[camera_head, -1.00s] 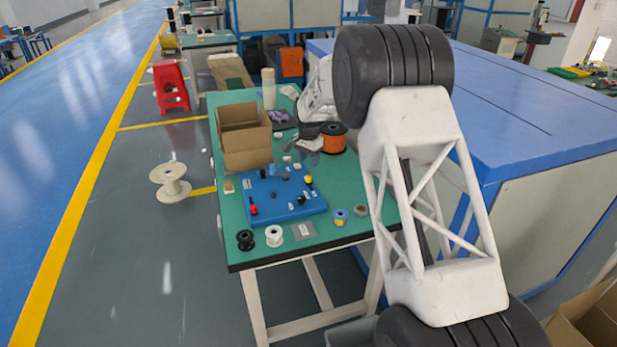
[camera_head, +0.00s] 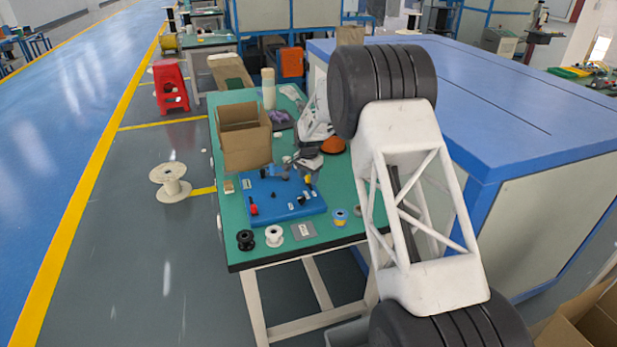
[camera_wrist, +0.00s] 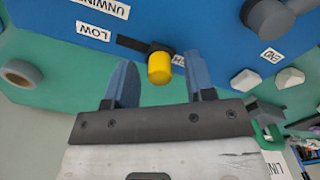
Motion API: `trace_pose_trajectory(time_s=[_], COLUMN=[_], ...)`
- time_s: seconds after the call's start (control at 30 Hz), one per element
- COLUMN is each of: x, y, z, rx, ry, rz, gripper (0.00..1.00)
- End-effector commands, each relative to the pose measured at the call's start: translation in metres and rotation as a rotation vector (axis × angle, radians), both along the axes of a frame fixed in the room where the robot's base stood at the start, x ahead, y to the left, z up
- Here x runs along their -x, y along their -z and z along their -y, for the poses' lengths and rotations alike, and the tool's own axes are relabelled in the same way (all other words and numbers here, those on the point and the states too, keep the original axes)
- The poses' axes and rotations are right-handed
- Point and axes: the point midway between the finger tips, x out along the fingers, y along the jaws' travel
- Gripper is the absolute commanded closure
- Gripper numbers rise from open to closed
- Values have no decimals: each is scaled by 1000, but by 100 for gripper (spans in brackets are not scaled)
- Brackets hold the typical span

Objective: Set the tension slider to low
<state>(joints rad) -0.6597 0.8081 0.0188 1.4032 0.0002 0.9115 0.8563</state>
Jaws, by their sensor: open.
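The tension slider shows as a yellow knob (camera_wrist: 159,68) on a dark slot in the blue control board (camera_head: 290,209). In the wrist view a LOW label (camera_wrist: 94,31) sits at the left end of the slot, with the knob toward the right end. Another label beside the knob is partly hidden. My gripper (camera_wrist: 160,62) is open, with one blue-grey finger on each side of the knob and a wider gap on the left. I cannot tell whether the right finger touches it. In the head view the yellow knob (camera_head: 307,180) is small, close to my gripper.
A grey knob (camera_wrist: 270,16) and white blocks (camera_wrist: 290,77) lie to the right in the wrist view. An open cardboard box (camera_head: 245,148) stands behind the board. Spools (camera_head: 274,236) lie along the green table's front. An orange spool (camera_head: 333,145) is behind my gripper.

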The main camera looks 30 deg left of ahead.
Motion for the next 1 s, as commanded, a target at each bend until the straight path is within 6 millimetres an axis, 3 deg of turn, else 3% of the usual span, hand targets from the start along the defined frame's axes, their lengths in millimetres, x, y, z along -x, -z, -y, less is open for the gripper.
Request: trace_pose_trajectory(time_s=[0.33, 0.67, 1.0], x=[0, 0, 3], y=[2, 2, 1], z=[0, 0, 3], rx=[0, 0, 0], ry=[0, 0, 0], rz=[0, 0, 0], gripper=[50, 100, 100])
